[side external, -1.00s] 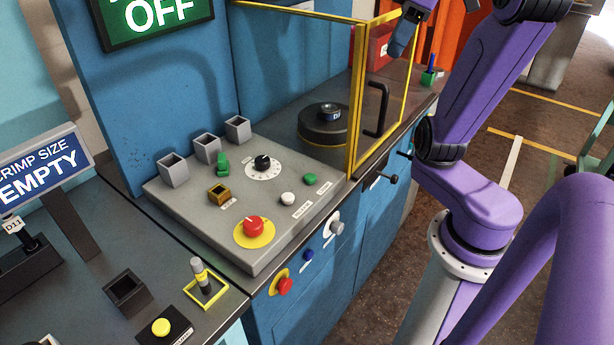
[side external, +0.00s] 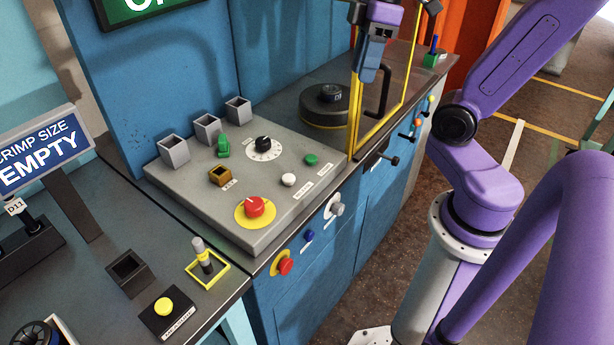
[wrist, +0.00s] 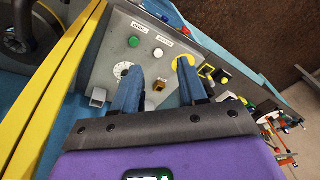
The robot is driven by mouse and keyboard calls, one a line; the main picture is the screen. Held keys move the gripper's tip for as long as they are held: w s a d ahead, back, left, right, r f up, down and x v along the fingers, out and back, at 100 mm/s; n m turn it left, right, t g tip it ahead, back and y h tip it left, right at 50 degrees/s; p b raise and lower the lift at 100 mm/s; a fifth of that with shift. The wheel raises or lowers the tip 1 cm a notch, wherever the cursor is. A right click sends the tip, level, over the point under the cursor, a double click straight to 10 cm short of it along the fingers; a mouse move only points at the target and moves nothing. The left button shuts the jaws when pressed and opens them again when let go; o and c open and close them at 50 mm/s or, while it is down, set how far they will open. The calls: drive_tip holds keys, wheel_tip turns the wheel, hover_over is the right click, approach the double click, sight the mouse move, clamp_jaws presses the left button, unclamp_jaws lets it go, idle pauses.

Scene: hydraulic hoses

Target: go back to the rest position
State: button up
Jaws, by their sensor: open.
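My gripper (side external: 366,62) hangs in the air at the upper middle of the side view, by the yellow-framed clear door. Its blue fingers point down and hold nothing. In the wrist view my gripper (wrist: 157,88) shows two blue fingers spread apart, with the grey control panel (wrist: 103,75) beyond them. The same panel (side external: 280,222) lies below and left of my gripper in the side view, with no contact.
The yellow door frame (side external: 354,110) stands open close to my gripper, with a black handle (side external: 384,90). A round black fixture (side external: 325,106) sits inside. Red emergency button (side external: 253,206), knobs and grey square holders rise from the panel.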

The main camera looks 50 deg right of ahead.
drive_tip(key=s+a+f+n+h, duration=0.1)
drive_tip(key=s+a+f+n, duration=0.3)
drive_tip(key=s+a+f, duration=0.4)
wheel_tip(320, 180, down, 4)
drive_tip(key=s, duration=0.3)
drive_tip(key=shift+f+g+h, duration=0.25)
drive_tip(key=shift+g+h, duration=0.05)
drive_tip(key=shift+h, duration=0.1)
idle(0.4)
